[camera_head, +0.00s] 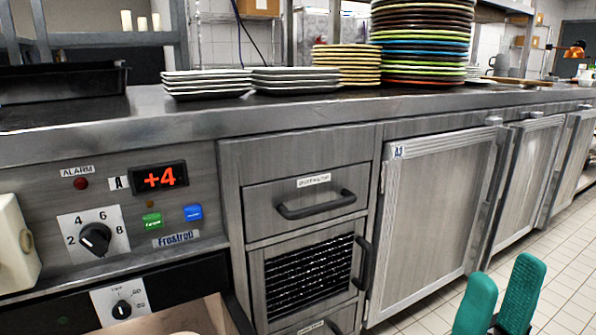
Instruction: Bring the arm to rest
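My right gripper (504,272) shows at the bottom right with two teal fingers. The fingers stand apart with a narrow gap between them and nothing in it. It is in front of the tiled floor, to the right of the steel counter's drawers. The rest of the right arm is out of the picture. My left gripper is not in view.
A steel counter (350,108) runs across the view, with plate stacks (421,45) on top and a black tray (62,82) at left. Drawer handles (317,205) stick out from the front. Tiled floor (560,275) is clear at lower right.

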